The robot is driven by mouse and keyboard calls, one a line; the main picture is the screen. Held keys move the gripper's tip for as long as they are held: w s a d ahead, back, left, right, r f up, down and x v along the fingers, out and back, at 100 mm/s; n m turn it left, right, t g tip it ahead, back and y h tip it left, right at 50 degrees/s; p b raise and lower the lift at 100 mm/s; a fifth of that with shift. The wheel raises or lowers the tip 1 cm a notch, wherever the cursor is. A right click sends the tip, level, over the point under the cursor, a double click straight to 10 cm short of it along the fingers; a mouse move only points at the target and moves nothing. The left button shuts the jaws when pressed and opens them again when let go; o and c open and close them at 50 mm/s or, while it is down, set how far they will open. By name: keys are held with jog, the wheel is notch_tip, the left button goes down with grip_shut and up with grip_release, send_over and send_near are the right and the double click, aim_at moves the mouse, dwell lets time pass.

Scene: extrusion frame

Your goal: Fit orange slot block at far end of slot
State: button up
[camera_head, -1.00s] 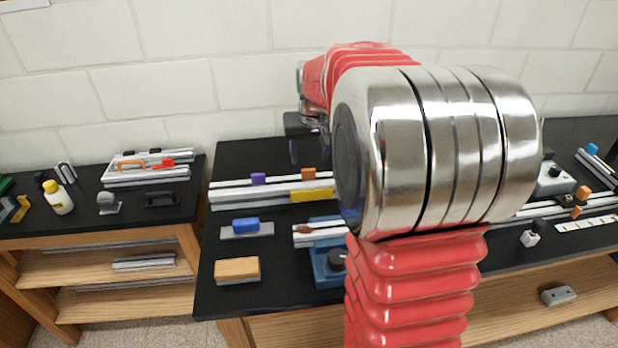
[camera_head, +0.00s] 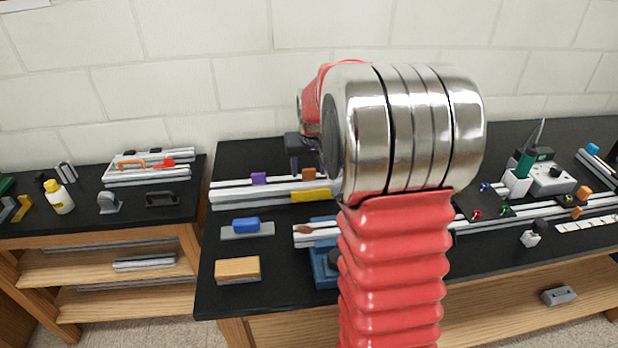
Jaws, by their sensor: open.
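The orange slot block (camera_head: 309,173) sits on the rear aluminium extrusion (camera_head: 285,185) on the black bench, and my arm hides the extrusion's right part. A purple block (camera_head: 259,178) sits on the same extrusion to the left. My gripper (camera_head: 295,168) points down just left of the orange block, between it and the purple block in the picture. It is open and holds nothing that I can see. Its fingers are partly hidden, and I cannot tell how far it is from the block.
A yellow block (camera_head: 311,195) lies at the extrusion's front side. In front are a blue block (camera_head: 246,225) on a grey plate, a wood-topped brush (camera_head: 238,268) and a blue vise (camera_head: 323,265). A soldering station (camera_head: 548,177) stands at right. The bench behind the extrusion looks clear.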

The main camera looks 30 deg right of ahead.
aim_at(309, 169)
jog(key=shift+w+d+f, duration=0.1)
jog(key=shift+w+f, duration=0.1)
jog(key=shift+f, duration=0.4)
jog(key=shift+c, duration=0.7)
jog(key=c, duration=1)
jog(key=shift+r, duration=0.1)
notch_tip(309, 169, up, 9)
jog(key=shift+r, duration=0.45)
